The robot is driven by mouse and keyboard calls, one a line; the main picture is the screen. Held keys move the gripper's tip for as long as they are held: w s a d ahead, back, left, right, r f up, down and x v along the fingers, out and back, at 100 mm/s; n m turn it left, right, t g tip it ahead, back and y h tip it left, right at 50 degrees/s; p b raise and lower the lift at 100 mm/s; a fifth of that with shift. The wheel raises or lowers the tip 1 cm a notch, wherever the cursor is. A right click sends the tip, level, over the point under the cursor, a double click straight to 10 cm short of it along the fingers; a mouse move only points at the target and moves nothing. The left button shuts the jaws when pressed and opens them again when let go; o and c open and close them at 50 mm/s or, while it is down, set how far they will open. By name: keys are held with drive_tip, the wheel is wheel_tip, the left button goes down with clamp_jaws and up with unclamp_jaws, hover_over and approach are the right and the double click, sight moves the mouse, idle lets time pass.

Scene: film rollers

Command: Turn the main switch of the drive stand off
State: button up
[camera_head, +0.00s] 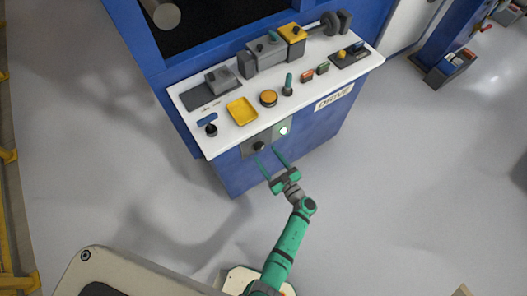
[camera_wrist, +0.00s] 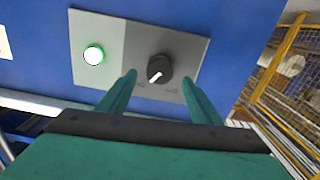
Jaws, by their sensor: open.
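The drive stand (camera_head: 300,150) is a blue cabinet with a white top and a label reading DRIVE. On its front is a grey switch plate (camera_wrist: 120,30). The plate carries a dark round main switch (camera_wrist: 160,69) with a white pointer mark, which is slanted in the wrist view. Beside the switch is a white lamp with a green rim (camera_wrist: 94,55), lit. My gripper (camera_wrist: 158,88) is open, its two green fingers pointing at the plate with the switch between them in the wrist view. In the head view my gripper (camera_head: 268,157) is in front of the plate. Contact cannot be told.
The white top (camera_head: 227,136) holds a yellow tray (camera_head: 242,111), a round orange-topped part (camera_head: 268,98), a green-handled tool (camera_head: 288,85) and grey and yellow blocks. A yellow mesh fence (camera_wrist: 285,60) stands at the right in the wrist view.

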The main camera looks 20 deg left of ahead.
sight(261, 150)
drive_tip(key=shift+x, duration=1.75)
drive_tip(key=c, duration=1)
drive_tip(key=shift+c, duration=0.2)
drive_tip(key=n, duration=0.3)
drive_tip(key=shift+n, duration=0.4)
drive_tip(key=n, duration=0.3)
drive_tip(key=shift+n, duration=0.3)
drive_tip(key=n, duration=0.6)
drive_tip(key=shift+s+f, duration=0.1)
drive_tip(key=shift+n, duration=0.4)
